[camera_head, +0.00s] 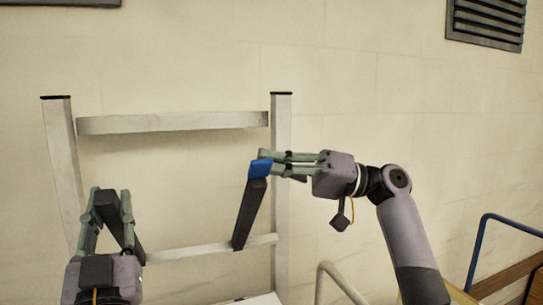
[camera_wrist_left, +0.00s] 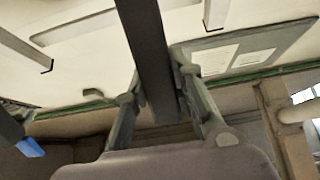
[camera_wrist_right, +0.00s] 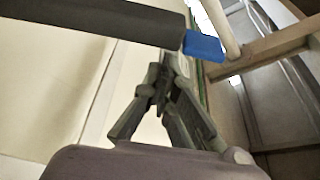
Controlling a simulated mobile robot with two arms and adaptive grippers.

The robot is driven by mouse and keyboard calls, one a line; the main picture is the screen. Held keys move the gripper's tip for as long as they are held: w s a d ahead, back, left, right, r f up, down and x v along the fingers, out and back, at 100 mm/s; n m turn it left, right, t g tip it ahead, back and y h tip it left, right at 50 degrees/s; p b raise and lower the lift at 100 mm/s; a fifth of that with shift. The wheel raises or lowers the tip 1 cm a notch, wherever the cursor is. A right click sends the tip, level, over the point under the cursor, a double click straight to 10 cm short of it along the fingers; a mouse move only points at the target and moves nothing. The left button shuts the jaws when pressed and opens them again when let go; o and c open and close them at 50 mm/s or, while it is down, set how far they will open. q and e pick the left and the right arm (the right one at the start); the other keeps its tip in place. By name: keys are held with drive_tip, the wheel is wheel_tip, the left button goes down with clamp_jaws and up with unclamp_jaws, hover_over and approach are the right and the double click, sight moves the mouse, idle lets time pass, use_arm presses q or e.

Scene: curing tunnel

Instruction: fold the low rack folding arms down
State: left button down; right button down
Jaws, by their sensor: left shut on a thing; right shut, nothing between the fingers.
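The low rack (camera_head: 172,123) is a pale metal frame against the wall, with two dark folding arms on its lower crossbar (camera_head: 200,249). My left gripper (camera_head: 110,194) is shut on the left folding arm (camera_head: 129,240), which also runs between the fingers in the left wrist view (camera_wrist_left: 148,45). Its tip is hidden by the fingers. The right folding arm (camera_head: 248,215) slants up from the crossbar to a blue tip (camera_head: 260,169). My right gripper (camera_head: 274,164) is shut and empty, its fingers beside the blue tip. In the right wrist view the blue tip (camera_wrist_right: 203,46) lies beyond the fingertips; contact is unclear.
A blue rail (camera_head: 478,250) and a pale tubular rail (camera_head: 335,276) stand at the lower right. A dark vent (camera_head: 486,22) is high on the wall. The wall between the upper crossbar and the arms is clear.

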drive_tip(key=shift+s+f, duration=0.1)
drive_tip(key=shift+s, duration=0.05)
use_arm(q)
drive_tip(key=shift+a+r, duration=0.15)
drive_tip(key=shift+a, duration=0.1)
use_arm(e)
drive_tip(key=shift+s+d+f+n, duration=0.1)
drive_tip(key=shift+s+f+n, duration=0.4)
drive_tip(key=shift+s, duration=0.25)
use_arm(q)
drive_tip(key=c, duration=1.4)
unclamp_jaws()
drive_tip(key=shift+d, duration=0.25)
drive_tip(key=shift+o, duration=0.2)
use_arm(e)
drive_tip(key=shift+w+d+r, duration=0.1)
drive_tip(key=shift+w+d, duration=0.05)
drive_tip(key=shift+d, duration=0.05)
